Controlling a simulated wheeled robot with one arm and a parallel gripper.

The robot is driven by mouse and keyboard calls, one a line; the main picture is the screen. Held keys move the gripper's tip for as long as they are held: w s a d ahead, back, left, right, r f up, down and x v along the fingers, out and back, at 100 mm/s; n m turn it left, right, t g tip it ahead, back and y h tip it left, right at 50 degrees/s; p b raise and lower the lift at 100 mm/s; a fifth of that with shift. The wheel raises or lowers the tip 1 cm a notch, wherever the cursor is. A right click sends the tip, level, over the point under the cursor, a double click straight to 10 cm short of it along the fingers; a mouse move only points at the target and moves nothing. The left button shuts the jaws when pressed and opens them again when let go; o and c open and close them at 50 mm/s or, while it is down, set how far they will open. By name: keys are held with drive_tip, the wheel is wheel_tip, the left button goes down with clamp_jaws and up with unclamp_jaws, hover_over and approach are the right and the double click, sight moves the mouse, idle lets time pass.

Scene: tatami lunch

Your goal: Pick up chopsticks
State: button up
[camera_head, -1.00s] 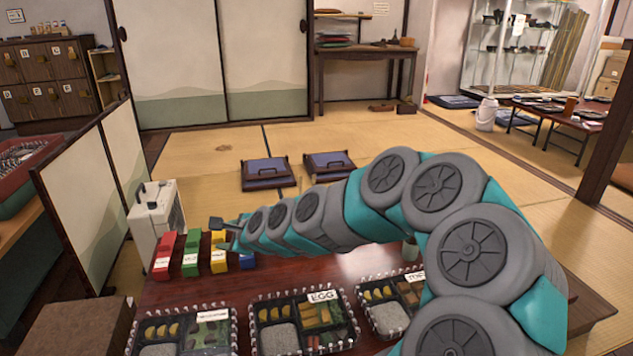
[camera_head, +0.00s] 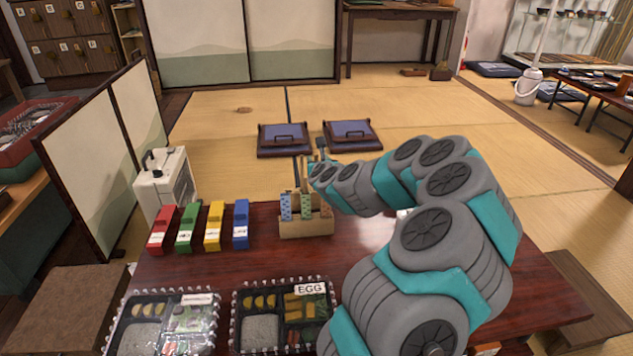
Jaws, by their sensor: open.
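A small wooden holder (camera_head: 306,228) stands near the back edge of the dark red table. Slim patterned sleeves, blue (camera_head: 286,207) and green (camera_head: 307,206), stand upright in it, and they look like wrapped chopsticks. Thin tan sticks rise behind them, partly hidden. My gripper (camera_head: 316,160) is open, just above and behind the holder's right half. One dark fingertip points up; the other is hard to make out. I see nothing held between the jaws. My arm covers the table's right side.
Red, green, yellow and blue boxes (camera_head: 240,224) stand left of the holder. Bento trays, one labelled EGG (camera_head: 310,289), lie along the table's front. A white box (camera_head: 165,186) stands behind the left corner. Bare table lies between boxes and trays.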

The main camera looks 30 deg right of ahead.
sight(316, 157)
drive_tip(key=shift+x, duration=1.95)
drive_tip(key=shift+f, duration=0.1)
clamp_jaws()
